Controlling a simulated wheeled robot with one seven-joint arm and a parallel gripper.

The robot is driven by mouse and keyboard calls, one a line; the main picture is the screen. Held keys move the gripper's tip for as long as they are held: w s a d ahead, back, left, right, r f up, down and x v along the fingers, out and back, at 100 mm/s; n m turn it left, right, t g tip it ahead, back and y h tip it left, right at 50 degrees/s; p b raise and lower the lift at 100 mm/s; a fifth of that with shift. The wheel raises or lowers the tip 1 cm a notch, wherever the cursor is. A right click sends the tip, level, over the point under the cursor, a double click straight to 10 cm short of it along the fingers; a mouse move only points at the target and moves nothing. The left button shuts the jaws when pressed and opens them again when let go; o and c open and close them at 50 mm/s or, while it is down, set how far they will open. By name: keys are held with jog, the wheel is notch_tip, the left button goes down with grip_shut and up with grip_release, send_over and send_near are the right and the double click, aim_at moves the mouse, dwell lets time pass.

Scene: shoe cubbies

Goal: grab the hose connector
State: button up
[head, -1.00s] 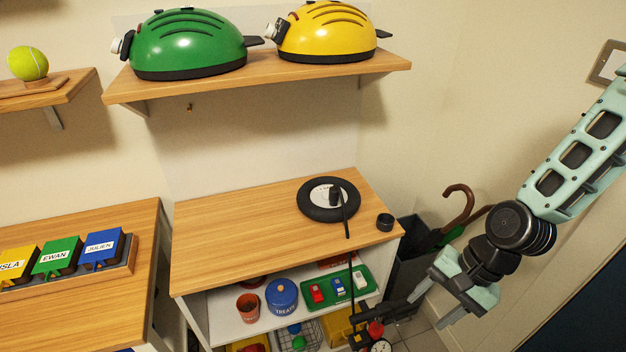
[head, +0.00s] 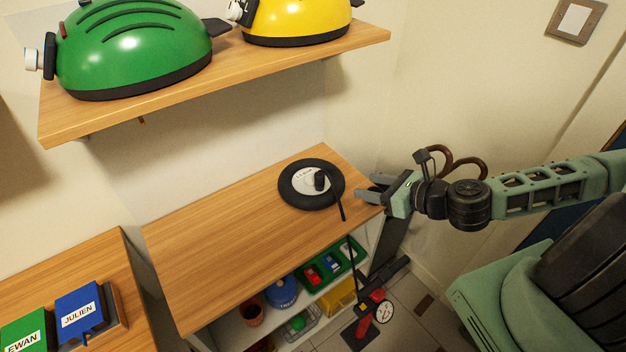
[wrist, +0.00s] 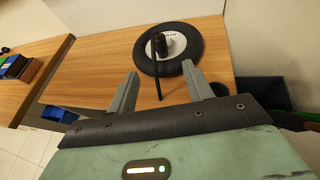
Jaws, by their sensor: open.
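The hose connector, a short black cylinder (head: 319,181), rests on the white centre of a black tyre-like disc (head: 297,201) on the wooden top. A thin black hose (head: 341,209) runs from it over the front edge. In the wrist view the connector (wrist: 161,45) lies ahead, between the fingers' directions. My gripper (head: 366,187) is open and empty, at the right end of the top, to the right of the disc and apart from the connector. Its two fingers frame the hose (wrist: 157,82) in the wrist view.
A shelf (head: 220,85) with a green helmet-like object (head: 135,50) and a yellow one (head: 295,20) hangs above. A floor pump (head: 372,310) stands below right. The left of the wooden top (head: 220,240) is clear.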

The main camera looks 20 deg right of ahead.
aim_at(323, 177)
jog(key=b+x, duration=0.6)
jog(key=x, duration=0.4)
jog(key=shift+s+a, duration=0.1)
jog(key=p+x, duration=0.1)
jog(key=x, duration=0.4)
jog(key=shift+w+a+f, duration=0.25)
jog(key=shift+w+a, duration=0.05)
jog(key=shift+w, duration=0.3)
grip_shut()
